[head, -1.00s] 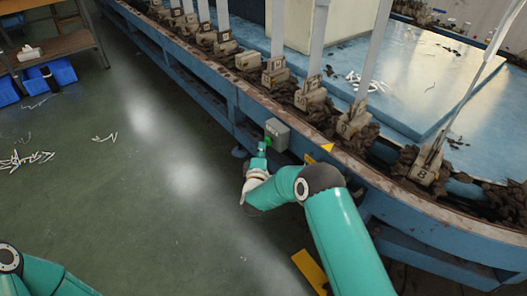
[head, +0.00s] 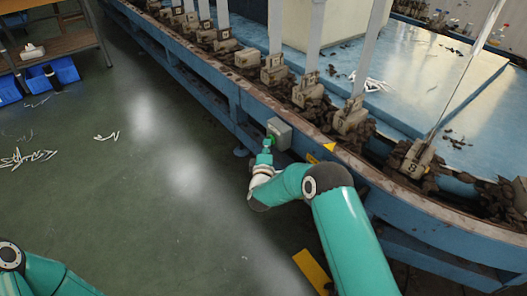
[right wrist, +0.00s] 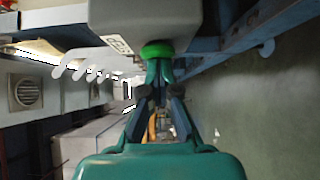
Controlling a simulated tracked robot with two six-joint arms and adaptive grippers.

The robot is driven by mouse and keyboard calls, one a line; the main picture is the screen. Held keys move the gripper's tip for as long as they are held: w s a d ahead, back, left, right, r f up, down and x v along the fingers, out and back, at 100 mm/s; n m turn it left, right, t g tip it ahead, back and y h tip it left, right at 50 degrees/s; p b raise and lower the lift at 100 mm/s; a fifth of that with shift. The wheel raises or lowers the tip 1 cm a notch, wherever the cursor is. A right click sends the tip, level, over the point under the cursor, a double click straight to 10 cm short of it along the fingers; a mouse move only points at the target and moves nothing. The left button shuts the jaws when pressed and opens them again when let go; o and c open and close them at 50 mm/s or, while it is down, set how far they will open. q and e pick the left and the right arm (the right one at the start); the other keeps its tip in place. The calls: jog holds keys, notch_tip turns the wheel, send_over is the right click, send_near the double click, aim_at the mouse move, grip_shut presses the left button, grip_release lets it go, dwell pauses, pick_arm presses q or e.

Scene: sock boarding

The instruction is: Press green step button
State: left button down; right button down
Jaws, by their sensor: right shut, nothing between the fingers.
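The green step button (head: 270,138) sits on the left face of a small grey control box (head: 281,131), fixed to the side of the blue curved line. In the right wrist view the button (right wrist: 157,50) shows as a green dome on the edge of the grey box (right wrist: 125,30). My right gripper (head: 265,149) is shut and empty, its tips at the button. In the right wrist view its closed fingertips (right wrist: 159,68) meet the button's lower edge and seem to touch it. I cannot tell how far the button is pressed in. My left gripper is out of view.
The blue line (head: 235,90) carries several numbered holders (head: 350,116) with upright boards and dark socks. A yellow plate (head: 313,270) lies low beside my right arm. Blue bins (head: 65,70) stand under a bench at far left. The floor (head: 150,200) between is mostly clear.

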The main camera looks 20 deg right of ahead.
jog(key=w+a+p+v, duration=0.1)
jog(key=a+p+v, duration=0.1)
jog(key=v, duration=1)
jog(key=shift+s+a+p, duration=0.25)
jog(key=shift+a+p, duration=0.25)
jog(key=shift+p, duration=0.2)
jog(key=shift+f, duration=0.15)
dwell(1.5)
